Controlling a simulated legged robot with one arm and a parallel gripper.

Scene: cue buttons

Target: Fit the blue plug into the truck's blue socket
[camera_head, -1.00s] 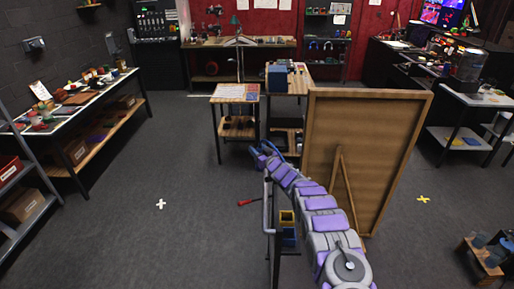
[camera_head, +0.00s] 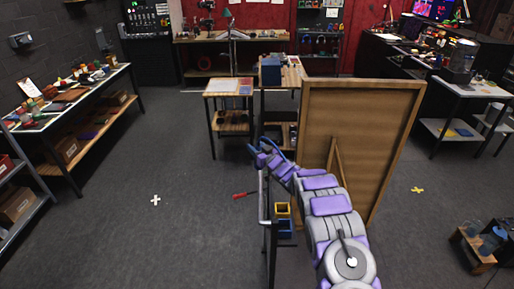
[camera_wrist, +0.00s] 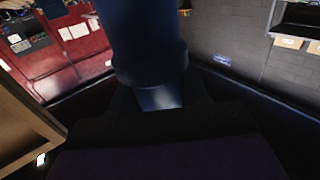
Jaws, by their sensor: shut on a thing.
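My gripper (camera_head: 257,152) is at the far end of my purple and grey arm, near the middle of the head view. The wrist view shows a dark blue cylinder, apparently the blue plug (camera_wrist: 148,45), held close in front of the camera; its tip is out of sight. A blue cable curves above my gripper in the head view. Below and nearer stands a dark metal frame (camera_head: 264,205), perhaps the truck. A yellow box (camera_head: 283,208) and a blue box (camera_head: 286,226) are beside it, partly hidden by my arm; I cannot make out a socket. My gripper is apart from both boxes.
A large brown board (camera_head: 350,150) leans upright right of my arm. A small table (camera_head: 230,90) stands beyond my gripper. A red-handled tool (camera_head: 243,195) lies on the floor left of the frame. The floor at left, around a white cross (camera_head: 155,200), is clear.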

